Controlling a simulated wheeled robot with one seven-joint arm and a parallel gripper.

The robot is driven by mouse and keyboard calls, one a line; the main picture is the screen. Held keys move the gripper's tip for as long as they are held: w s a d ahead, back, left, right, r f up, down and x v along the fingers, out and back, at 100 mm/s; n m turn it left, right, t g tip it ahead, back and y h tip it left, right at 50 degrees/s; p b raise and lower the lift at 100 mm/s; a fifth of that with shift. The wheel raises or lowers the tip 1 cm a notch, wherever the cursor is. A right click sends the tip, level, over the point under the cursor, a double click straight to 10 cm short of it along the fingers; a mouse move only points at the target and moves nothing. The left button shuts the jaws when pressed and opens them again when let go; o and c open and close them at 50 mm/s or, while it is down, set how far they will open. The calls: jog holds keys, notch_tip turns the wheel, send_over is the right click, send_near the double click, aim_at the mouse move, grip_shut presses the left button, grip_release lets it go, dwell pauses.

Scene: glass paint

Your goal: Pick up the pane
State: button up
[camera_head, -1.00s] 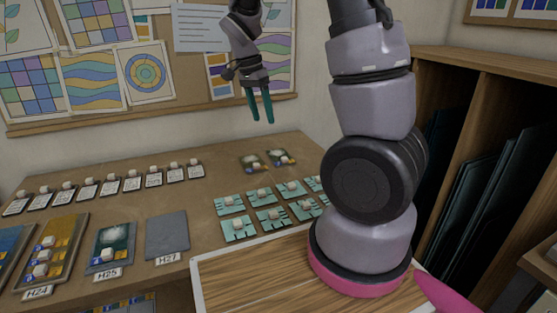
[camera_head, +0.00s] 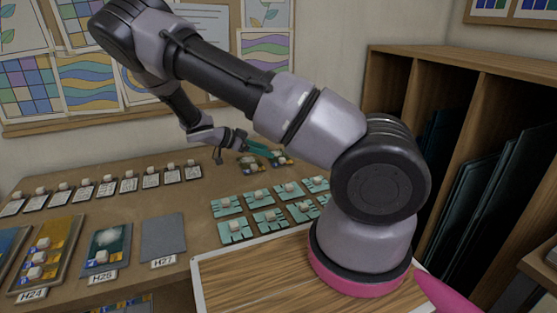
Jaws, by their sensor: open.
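My gripper (camera_head: 268,151), with teal fingers, is open over the back of the table, its fingers pointing right. Two small dark panes with pale knobs lie there, a left one (camera_head: 247,166) and a right one (camera_head: 285,161) partly covered by the fingers. I cannot tell whether the fingers touch either. Several teal panes (camera_head: 233,231) with white knobs lie in two rows nearer the front. Which one is the task's pane is not clear.
A bare grey plate (camera_head: 163,235) is labelled H27. Several small cards with white knobs (camera_head: 107,186) form a row at the back left. A wooden rack (camera_head: 455,62) with dark sheets stands at the right. A pinboard (camera_head: 150,107) hangs behind the table (camera_head: 190,211).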

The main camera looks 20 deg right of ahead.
aim_at(282, 159)
jog(key=x, duration=0.7)
jog(key=shift+s+a+f, duration=0.1)
jog(key=shift+a+f, duration=0.05)
jog(key=shift+f, duration=0.3)
grip_shut()
